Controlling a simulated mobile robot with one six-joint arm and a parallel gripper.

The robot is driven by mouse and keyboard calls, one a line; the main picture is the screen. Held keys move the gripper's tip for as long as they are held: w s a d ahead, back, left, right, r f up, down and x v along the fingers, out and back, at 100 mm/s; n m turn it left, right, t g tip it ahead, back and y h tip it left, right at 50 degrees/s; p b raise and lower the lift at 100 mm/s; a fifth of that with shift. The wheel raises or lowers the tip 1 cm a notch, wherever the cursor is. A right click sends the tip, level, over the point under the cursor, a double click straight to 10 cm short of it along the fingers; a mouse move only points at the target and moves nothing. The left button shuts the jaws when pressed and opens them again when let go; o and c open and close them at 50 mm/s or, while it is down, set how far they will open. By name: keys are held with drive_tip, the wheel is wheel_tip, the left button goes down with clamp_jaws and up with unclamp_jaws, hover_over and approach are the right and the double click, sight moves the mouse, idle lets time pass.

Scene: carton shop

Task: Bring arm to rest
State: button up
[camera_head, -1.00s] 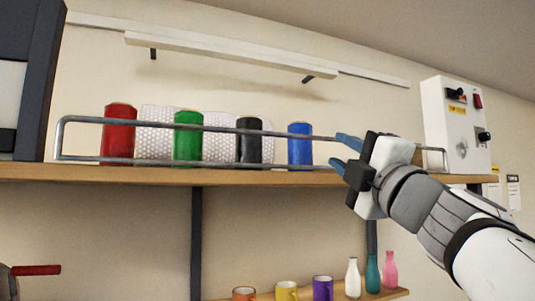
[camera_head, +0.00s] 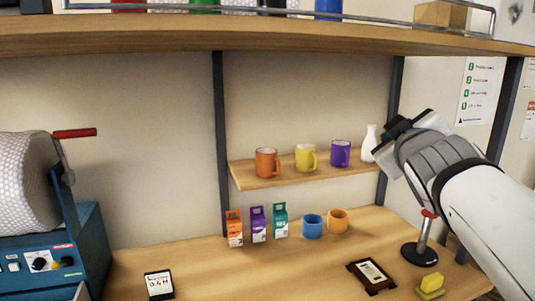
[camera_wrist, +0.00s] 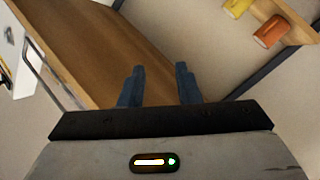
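My gripper (camera_head: 402,130) shows at the right of the head view, in front of the right end of the small mug shelf and below the upper shelf. Its fingers are hidden there behind its own body. In the wrist view my gripper (camera_wrist: 160,82) has two blue fingers standing apart with nothing between them. My arm reaches in from the lower right of the head view.
The upper shelf (camera_head: 200,38) runs above, with a wire rail. The small shelf (camera_head: 265,182) holds orange, yellow and purple mugs and a white bottle. Below, the bench (camera_head: 215,275) carries small cartons, two cups, a scale-like display (camera_head: 159,285) and a stamp (camera_head: 422,250).

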wheel_tip(320, 180, down, 14)
drive_tip(key=s+a+m+g, duration=0.1)
drive_tip(key=s+m+g, duration=0.15)
drive_tip(key=g, duration=0.25)
drive_tip(key=s+a+f+m+g+y, duration=0.1)
drive_tip(key=s+a+f+m+g, duration=0.1)
drive_tip(key=s+f, duration=0.5)
drive_tip(key=s+a+f+m+g+y, duration=0.1)
drive_tip(key=s+a+f+g, duration=0.4)
drive_tip(key=f, duration=0.7)
drive_tip(key=shift+s+a+m+g+y, duration=0.2)
drive_tip(key=shift+s+m+g+y, duration=0.15)
drive_tip(key=shift+s+g+y, duration=0.55)
